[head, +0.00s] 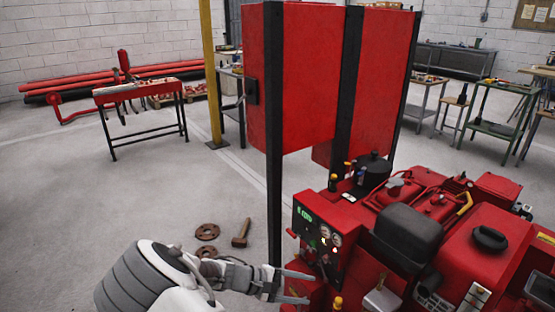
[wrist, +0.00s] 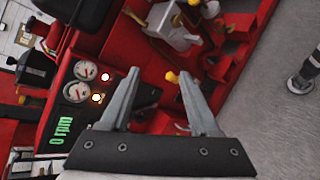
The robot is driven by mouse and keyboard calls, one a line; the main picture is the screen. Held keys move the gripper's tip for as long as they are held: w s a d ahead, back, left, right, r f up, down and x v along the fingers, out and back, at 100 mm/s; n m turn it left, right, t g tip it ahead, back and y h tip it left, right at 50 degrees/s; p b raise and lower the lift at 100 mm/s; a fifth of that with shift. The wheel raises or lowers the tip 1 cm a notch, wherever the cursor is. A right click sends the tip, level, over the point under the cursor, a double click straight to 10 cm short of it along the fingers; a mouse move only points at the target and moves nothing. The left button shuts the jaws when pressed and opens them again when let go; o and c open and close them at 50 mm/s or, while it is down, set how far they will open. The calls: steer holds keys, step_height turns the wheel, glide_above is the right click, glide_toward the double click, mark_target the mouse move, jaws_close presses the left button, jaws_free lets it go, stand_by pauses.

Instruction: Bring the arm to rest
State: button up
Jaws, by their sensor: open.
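My gripper (head: 296,287) reaches out from the bottom of the head view, in front of the red pump engine's control panel (head: 318,238). Its two fingers are apart, with nothing held between them. In the wrist view my gripper (wrist: 158,82) shows both grey fingers spread, pointing toward red machine parts. The control panel (wrist: 72,108) lies to the left there, with round gauges, lit lamps and a green "0 rpm" display. A yellow-tipped part (wrist: 172,77) shows between the fingers; I cannot tell whether they touch anything.
The red engine (head: 430,220) fills the right side. Rusty flanges (head: 207,231) and a hammer (head: 241,234) lie on the floor. A red workbench (head: 140,92) stands at the back left. Open floor (head: 90,200) lies to the left.

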steer(key=s+d+r+m+t+y, duration=0.1)
steer(key=s+d+r+m+y, duration=0.25)
steer(key=s+r, duration=0.5)
steer(key=s+d+r+m+t+y, duration=0.1)
steer(key=s+d+r+m+y, duration=0.15)
steer(key=s+r+y, duration=0.6)
steer(key=s+d+r+m+t, duration=0.2)
steer(key=s+r+m, duration=0.25)
steer(key=r, duration=0.85)
step_height(320, 180, up, 17)
steer(key=p, duration=1.7)
steer(key=shift+a+n+g, duration=0.2)
steer(key=shift+n+g, duration=0.1)
steer(key=shift+n, duration=0.15)
steer(key=shift+f, duration=0.1)
